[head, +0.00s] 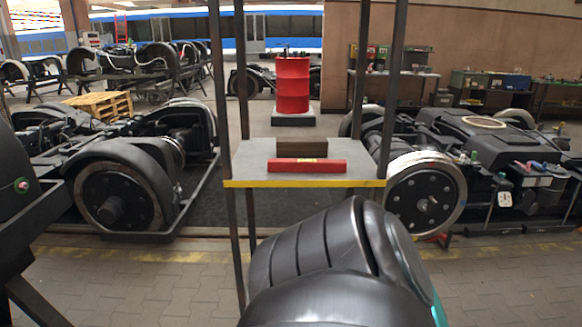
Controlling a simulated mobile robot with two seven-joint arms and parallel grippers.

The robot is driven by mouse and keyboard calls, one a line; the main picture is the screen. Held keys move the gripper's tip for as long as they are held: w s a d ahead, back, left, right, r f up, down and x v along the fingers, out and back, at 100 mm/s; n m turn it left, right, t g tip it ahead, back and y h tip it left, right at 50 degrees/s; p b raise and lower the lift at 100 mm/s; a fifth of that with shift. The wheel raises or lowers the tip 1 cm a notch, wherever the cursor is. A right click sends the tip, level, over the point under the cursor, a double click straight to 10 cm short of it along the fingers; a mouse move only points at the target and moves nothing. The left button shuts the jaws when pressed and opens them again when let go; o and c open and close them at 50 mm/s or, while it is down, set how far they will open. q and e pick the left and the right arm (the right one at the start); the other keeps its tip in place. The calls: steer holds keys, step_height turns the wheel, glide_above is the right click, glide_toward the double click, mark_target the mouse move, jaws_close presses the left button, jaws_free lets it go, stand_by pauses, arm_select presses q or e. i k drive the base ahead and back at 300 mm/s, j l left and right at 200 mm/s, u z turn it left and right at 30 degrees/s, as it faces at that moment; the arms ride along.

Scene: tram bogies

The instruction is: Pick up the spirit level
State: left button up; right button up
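The spirit level (307,165) is a red bar with a small yellowish spot at its middle. It lies flat across the front part of a grey shelf (255,157) with a yellow front edge, held between dark upright posts. A brown block (301,147) sits right behind it on the same shelf. No gripper shows in the head view, so I cannot see the fingers of either one. A large dark rounded arm link of mine fills the bottom middle, in front of and below the shelf.
Dark wheeled bogies stand left (114,196) and right (424,195) of the shelf. A red barrel (293,85) stands behind it. A wooden pallet (100,104) and workbenches (394,72) are farther back. Bare paved floor shows in front at left and right.

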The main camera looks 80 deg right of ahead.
mark_target(291, 166)
steer(key=z, duration=2.7)
steer(key=i, duration=0.2)
steer(key=j+u, duration=0.05)
